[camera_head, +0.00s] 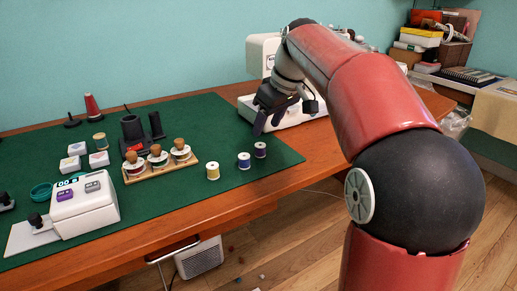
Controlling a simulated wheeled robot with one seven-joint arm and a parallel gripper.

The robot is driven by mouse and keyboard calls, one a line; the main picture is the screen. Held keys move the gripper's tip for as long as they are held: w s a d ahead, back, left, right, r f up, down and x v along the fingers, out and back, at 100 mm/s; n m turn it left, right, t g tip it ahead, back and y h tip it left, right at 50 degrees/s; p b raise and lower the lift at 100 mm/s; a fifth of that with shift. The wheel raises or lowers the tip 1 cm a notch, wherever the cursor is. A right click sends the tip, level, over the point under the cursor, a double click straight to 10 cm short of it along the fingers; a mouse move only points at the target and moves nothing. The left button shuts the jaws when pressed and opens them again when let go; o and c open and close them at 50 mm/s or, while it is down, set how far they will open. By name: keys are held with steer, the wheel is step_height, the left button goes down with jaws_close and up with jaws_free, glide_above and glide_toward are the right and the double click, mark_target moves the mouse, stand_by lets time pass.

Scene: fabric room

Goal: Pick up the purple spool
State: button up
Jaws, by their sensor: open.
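The purple spool (260,150) stands upright on the green mat (220,123), near the mat's right front edge. A blue spool (244,160) stands just left of it, and a yellow spool (212,171) stands further left. The three form a slanting row with small gaps. My gripper (268,124) is above and slightly behind the purple spool in the picture, pointing down. It is dark and small here, open, with nothing seen between its fingers. I cannot tell its exact height over the mat.
A white sewing machine (262,54) stands behind my gripper. A wooden rack (160,171) with several stamps is left of the spools. A white device (85,205) sits at the left front. The table's front edge (190,216) is close to the spools. Bare mat lies behind them.

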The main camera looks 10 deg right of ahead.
mark_target(261, 156)
steer(key=x, duration=0.6)
steer(key=shift+s+f, duration=0.15)
steer(key=shift+f, duration=0.35)
steer(key=c, duration=1.1)
steer(key=shift+o, duration=0.2)
steer(key=shift+r, duration=0.1)
